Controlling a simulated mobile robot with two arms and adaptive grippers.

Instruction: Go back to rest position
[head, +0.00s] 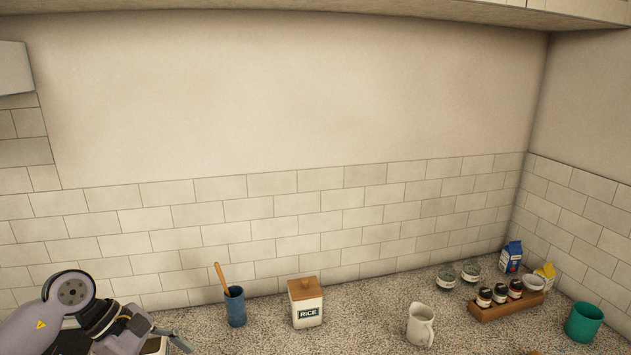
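My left arm enters at the lower left, with its gripper (165,337) low over the counter near the bottom edge. A grey finger points to the right. The rest of the gripper is cut off or hidden, so I cannot tell whether it is open or shut. A pale-rimmed object shows partly beneath it at the bottom edge; I cannot tell what it is or whether the gripper touches it. My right gripper is not in view.
The speckled counter (365,312) holds a blue cup (235,308) with a wooden utensil, a RICE canister (306,305), a white pitcher (420,326), a wooden rack (505,304) of jars, a blue-white carton (511,257) and a green cup (584,322). Tiled walls stand behind and right.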

